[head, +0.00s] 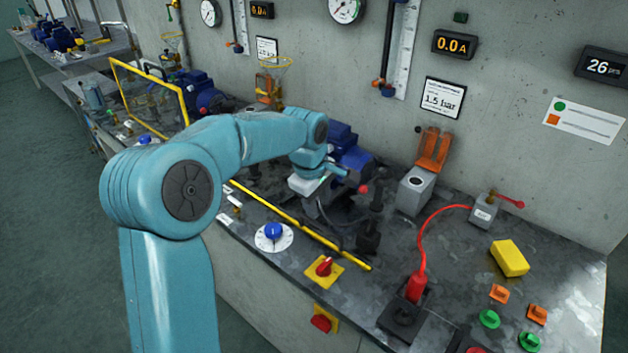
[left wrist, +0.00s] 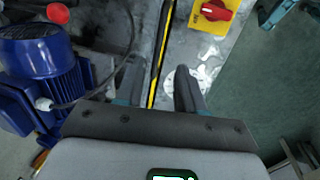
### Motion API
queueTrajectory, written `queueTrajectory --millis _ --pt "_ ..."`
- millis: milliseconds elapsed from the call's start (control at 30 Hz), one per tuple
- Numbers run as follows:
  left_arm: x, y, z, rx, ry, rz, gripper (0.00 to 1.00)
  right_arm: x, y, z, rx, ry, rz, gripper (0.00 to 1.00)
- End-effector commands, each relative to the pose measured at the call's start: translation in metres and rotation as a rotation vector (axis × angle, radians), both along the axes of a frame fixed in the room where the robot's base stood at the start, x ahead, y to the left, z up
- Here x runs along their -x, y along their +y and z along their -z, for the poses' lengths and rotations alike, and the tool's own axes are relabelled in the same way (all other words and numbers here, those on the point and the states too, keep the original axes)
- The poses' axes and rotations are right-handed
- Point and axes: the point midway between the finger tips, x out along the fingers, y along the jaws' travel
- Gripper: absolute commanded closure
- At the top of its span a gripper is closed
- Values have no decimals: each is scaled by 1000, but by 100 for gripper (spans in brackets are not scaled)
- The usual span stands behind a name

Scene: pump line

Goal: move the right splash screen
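The right splash screen shows as a long yellow edge (head: 300,226) running along the front of the bench; its clear pane cannot be made out. In the left wrist view its yellow and black edge (left wrist: 154,88) passes between my left gripper's fingers. My left gripper (head: 318,188) hangs over the bench by the blue pump, its fingers partly hidden in the head view. In the left wrist view the left gripper (left wrist: 157,78) is open, a finger on each side of the edge with gaps. My right gripper is in neither view.
The blue pump motor (head: 342,143) stands behind my gripper, also in the left wrist view (left wrist: 38,55). A blue dial (head: 273,231) and a red-yellow switch (head: 324,267) sit in front of the edge. Another yellow-framed screen (head: 183,108) stands upright at left. A red cable (head: 424,237) loops at right.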

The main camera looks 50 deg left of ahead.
Motion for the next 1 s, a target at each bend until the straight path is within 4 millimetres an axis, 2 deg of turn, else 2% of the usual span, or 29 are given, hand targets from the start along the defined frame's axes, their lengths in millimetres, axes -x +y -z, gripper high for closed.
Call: queueTrajectory --millis 33,100,200,333,500,1000 --pt "1 0 -15 -2 -5 1 62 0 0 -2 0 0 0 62" --pt "5 -1 -32 -2 -3 1 62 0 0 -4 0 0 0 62" --pt "9 -1 -51 -1 -1 1 62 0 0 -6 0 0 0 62" --pt "13 -2 -68 0 1 2 62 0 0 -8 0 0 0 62" --pt "15 -2 -76 0 2 2 62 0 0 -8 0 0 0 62" --pt "15 -2 -76 0 3 1 62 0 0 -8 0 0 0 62"
